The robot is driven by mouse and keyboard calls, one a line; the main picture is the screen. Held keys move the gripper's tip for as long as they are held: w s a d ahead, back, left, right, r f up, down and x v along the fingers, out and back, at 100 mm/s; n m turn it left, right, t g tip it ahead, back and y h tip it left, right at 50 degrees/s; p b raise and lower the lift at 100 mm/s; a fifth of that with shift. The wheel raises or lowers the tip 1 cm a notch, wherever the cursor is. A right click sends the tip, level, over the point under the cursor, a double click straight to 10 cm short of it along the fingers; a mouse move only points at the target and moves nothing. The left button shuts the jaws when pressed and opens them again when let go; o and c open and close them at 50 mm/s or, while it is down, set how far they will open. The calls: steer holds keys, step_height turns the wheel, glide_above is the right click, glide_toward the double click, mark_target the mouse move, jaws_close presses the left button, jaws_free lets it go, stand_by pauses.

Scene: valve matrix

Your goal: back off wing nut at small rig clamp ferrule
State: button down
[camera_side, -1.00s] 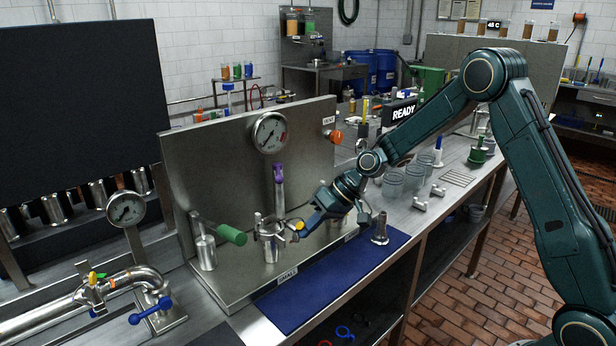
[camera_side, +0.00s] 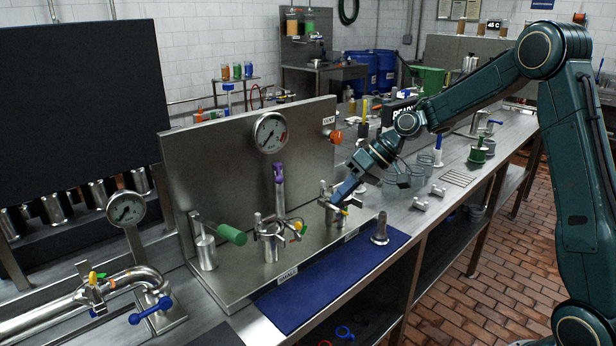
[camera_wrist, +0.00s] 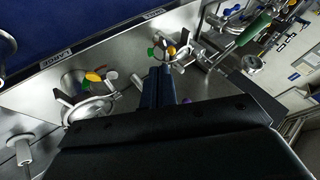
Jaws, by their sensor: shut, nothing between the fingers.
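The small rig's clamp ferrule (camera_side: 270,240) stands behind the SMALL label (camera_side: 287,276) on the steel plate. Its wing nut (camera_side: 300,228), orange with a green tip, sticks out at the clamp's right; it also shows in the wrist view (camera_wrist: 171,50). My gripper (camera_side: 338,200) is shut and empty. In the side view it overlaps the large rig clamp, to the right of the small clamp and apart from its nut. In the wrist view my fingers (camera_wrist: 160,72) point toward the small clamp. I cannot tell whether they touch the large clamp.
The large rig clamp (camera_wrist: 90,105) has a yellow wing nut (camera_wrist: 94,76). A green-handled lever (camera_side: 232,235) stands left of the small clamp. The gauge panel (camera_side: 225,170) rises behind. A metal fitting (camera_side: 380,230) stands on the mostly bare blue mat (camera_side: 330,285).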

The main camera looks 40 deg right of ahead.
mark_target(295, 230)
steer(key=shift+v, duration=1.35)
steer(key=shift+f, duration=0.1)
steer(key=d+f, duration=0.1)
steer(key=w+f+h, duration=0.1)
steer(key=shift+w+d+f+n, duration=0.25)
steer(key=shift+d+f+n, duration=0.05)
steer(key=shift+d, duration=0.1)
steer(key=x, duration=1)
steer(key=shift+w+a, duration=0.1)
steer(key=shift+a, duration=0.1)
steer(key=shift+a+r, duration=0.15)
steer(key=shift+a, duration=1.6)
